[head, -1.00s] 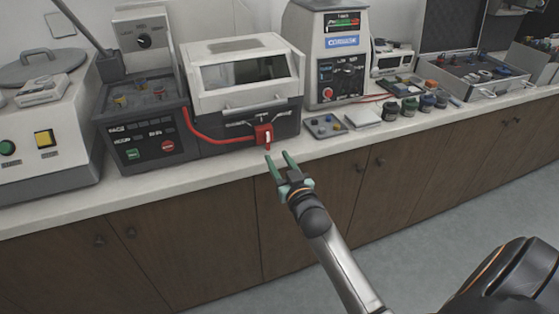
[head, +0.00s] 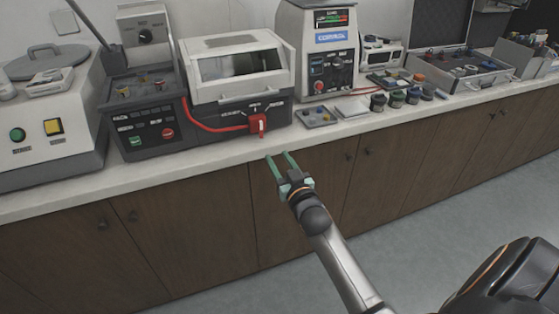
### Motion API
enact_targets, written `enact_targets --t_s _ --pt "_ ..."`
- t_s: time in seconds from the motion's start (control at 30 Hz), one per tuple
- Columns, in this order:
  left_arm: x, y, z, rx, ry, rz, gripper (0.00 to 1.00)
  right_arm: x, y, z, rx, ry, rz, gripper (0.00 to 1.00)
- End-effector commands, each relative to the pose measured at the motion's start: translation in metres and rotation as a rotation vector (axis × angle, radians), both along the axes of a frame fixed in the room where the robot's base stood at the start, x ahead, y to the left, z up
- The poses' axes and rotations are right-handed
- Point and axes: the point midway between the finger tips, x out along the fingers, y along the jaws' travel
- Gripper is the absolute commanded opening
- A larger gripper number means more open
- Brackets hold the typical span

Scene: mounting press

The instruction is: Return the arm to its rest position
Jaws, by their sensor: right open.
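My right gripper (head: 279,164) has green fingers that stand apart with nothing between them. It shows in front of the counter's front edge, below the red handle (head: 258,124) on the grey and white press (head: 240,77), and apart from it. My right arm (head: 341,262) reaches up to it from the bottom right. My left gripper is not in view.
The white counter (head: 150,178) runs across above brown cabinets (head: 190,225). A grey control box (head: 150,132) stands left of the press. A grey tray (head: 318,117) and several small jars (head: 397,98) lie to the right. Floor is clear below.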

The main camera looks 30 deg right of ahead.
Motion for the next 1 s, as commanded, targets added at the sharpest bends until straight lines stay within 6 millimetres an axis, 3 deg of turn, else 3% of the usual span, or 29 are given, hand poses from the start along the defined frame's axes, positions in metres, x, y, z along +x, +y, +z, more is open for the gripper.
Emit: enact_targets --t_s 0.37,0.53,0.67,0.8,1.0 --pt "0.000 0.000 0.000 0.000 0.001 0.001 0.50 0.000 0.000 0.000 -0.001 0.002 0.001 0.45" --pt "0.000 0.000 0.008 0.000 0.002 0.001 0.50 -0.021 0.018 -0.026 -0.006 0.087 0.038 0.45" --pt "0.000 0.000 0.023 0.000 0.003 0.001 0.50 -0.071 0.056 -0.076 -0.010 0.261 0.121 0.45" --pt "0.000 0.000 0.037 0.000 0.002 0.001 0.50 -0.146 0.105 -0.126 0.002 0.469 0.236 0.45" --pt "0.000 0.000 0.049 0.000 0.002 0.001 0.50 -0.236 0.157 -0.162 0.036 0.674 0.367 0.45"
